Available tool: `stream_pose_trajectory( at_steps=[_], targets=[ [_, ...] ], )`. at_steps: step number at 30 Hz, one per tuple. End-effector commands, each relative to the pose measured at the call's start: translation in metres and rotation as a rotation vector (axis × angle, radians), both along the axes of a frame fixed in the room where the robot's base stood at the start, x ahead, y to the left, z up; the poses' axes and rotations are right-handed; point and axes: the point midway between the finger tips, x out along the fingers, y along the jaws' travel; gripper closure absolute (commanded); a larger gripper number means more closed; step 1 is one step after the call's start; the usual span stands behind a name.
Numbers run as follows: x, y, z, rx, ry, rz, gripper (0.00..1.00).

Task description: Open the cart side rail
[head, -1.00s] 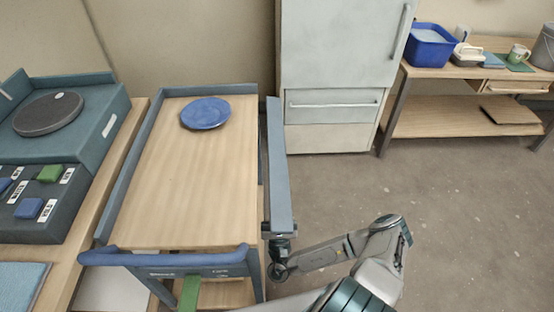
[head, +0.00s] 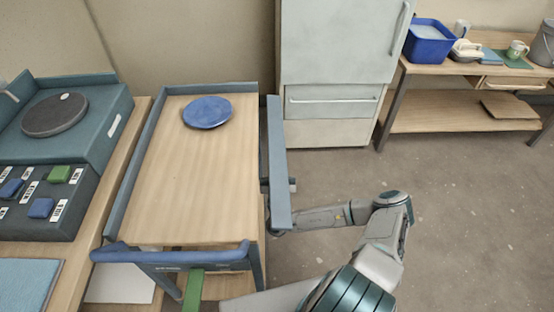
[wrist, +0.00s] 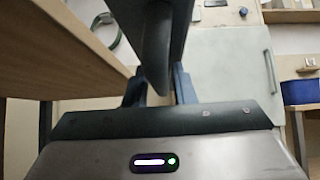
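The cart (head: 195,165) has a bare wooden top with blue-grey rails. Its right side rail (head: 279,165) stands a little out from the deck's right edge, with a gap along part of it. The same dark rail part fills the upper middle of the wrist view (wrist: 155,50). My gripper (wrist: 159,88) is at the near end of this rail, with its fingers apart, one on each side of the dark part. I cannot tell whether they press on it. In the head view my gripper is mostly hidden behind the rail's near end.
A blue plate (head: 207,112) lies at the far end of the cart top. A bench with a turntable (head: 55,114) and button box (head: 45,200) adjoins the cart's left. A fridge (head: 335,70) stands behind. A shelf table (head: 460,122) stands far right. The floor right of the cart is clear.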

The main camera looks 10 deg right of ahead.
Motion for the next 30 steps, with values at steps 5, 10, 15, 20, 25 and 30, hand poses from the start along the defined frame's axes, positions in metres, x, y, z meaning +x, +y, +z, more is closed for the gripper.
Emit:
stream_pose_trajectory(
  at_steps=[5, 10, 15, 20, 25, 30],
  targets=[
    [0.000, 0.000, 0.000, 0.000, 0.000, 0.000, 0.96],
    [0.000, 0.000, 0.000, -0.002, -0.001, 0.000, 1.00],
    [0.000, -0.002, 0.007, -0.048, 0.008, -0.001, 1.00],
    [-0.001, -0.004, 0.011, -0.135, 0.027, -0.001, 1.00],
    [-0.001, -0.006, 0.010, -0.195, 0.037, -0.001, 1.00],
    [-0.001, -0.006, 0.008, -0.206, 0.038, -0.001, 1.00]
  ],
)
